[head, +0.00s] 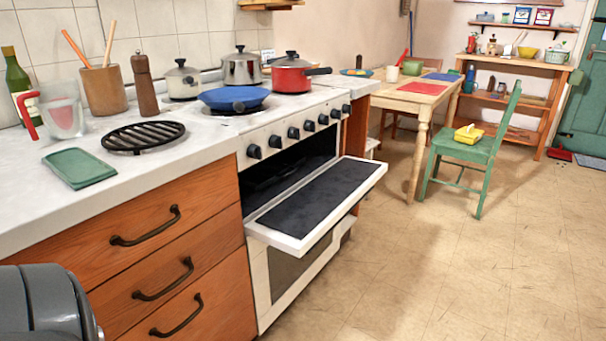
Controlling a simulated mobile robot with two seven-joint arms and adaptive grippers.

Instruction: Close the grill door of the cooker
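The white cooker (273,277) stands against the wall, to the right of a wooden drawer unit. Its grill door (325,190) is hinged down and sticks out into the room, with its dark inner face turned up. The grill opening (285,165) above it is dark and open. A row of black knobs (293,132) runs along the front panel above the opening. The lower oven door, below the grill door, looks shut. Part of my own grey arm shows at the lower left. Neither of my grippers is in view.
Drawers (170,255) with dark handles stand left of the cooker. A red pan (291,76), a blue pan (234,98) and silver pots sit on top. The tiled floor (430,275) in front is clear. A green chair (475,150) and wooden table (412,97) stand farther back.

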